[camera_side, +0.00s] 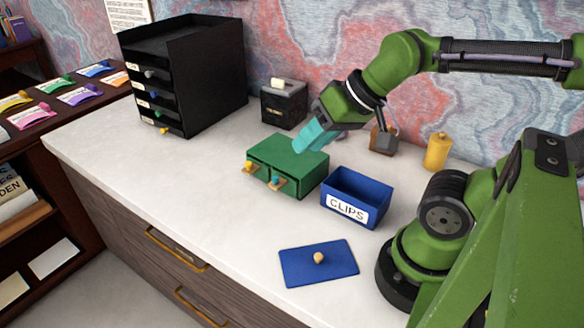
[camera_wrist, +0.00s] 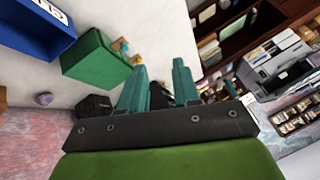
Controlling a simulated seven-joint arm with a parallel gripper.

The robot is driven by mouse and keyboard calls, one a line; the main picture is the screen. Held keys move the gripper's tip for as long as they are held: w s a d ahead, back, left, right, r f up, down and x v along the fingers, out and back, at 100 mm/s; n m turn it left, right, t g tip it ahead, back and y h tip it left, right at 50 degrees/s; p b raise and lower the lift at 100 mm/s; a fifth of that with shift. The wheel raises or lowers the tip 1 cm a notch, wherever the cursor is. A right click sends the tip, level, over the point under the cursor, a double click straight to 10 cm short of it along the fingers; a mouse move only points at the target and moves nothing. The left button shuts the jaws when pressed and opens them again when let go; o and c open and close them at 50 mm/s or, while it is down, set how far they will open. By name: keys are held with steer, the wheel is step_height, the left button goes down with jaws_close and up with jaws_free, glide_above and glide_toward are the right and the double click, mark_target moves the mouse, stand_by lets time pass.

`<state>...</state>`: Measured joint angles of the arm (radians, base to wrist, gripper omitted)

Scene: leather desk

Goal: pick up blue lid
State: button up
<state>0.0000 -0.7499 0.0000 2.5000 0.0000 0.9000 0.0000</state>
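The blue lid (camera_side: 318,263) is a flat rectangle with a small round tan knob. It lies flat on the white desktop near the front edge, apart from the blue box (camera_side: 357,198) marked CLIPS behind it. The lid does not show in the wrist view. My gripper (camera_side: 303,145) has teal fingers and is above the back part of the green drawer box (camera_side: 288,165), well away from the lid. In the wrist view my gripper (camera_wrist: 160,85) shows its two fingers apart with nothing between them.
A black drawer tower (camera_side: 185,75) stands at the back left. A dark box (camera_side: 284,104), a dark weight-like object (camera_side: 383,140) and a yellow bottle (camera_side: 437,151) stand along the wall. The desktop left of the lid is clear.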

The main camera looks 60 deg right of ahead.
steer(key=o, duration=0.3)
steer(key=n+g+h, duration=0.1)
steer(key=n+g, duration=0.1)
steer(key=g, duration=0.8)
glide_toward(318, 256)
steer(key=x, duration=0.2)
steer(key=shift+f, duration=0.3)
steer(key=shift+x, duration=3)
